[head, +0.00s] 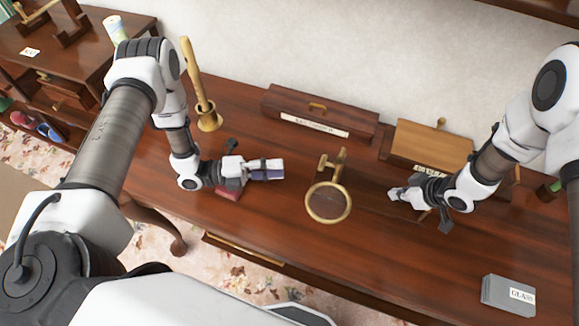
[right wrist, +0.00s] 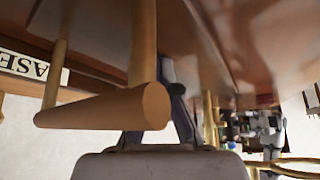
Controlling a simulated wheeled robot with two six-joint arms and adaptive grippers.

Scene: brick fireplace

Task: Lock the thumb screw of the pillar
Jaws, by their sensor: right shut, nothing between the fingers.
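The brass pillar (head: 341,165) stands near the middle of the wooden table, with a small brass cross part (head: 324,162) on its left. Its round base (head: 328,218) has a brass rim and a dark centre. I cannot make out which part is the thumb screw. My right gripper (head: 393,194) is to the right of the pillar, apart from it, shut and empty. In the right wrist view its dark fingers (right wrist: 166,72) are partly hidden behind a wooden handle. My left gripper (head: 280,169) is left of the pillar, pointing at it; a pale block-like shape hides whether it is open.
A long dark wooden box (head: 320,118) and a lighter wooden box (head: 425,145) stand at the back. A brass holder (head: 209,118) is at the back left. A dark red object (head: 228,193) lies under my left wrist. A grey box (head: 508,296) sits front right.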

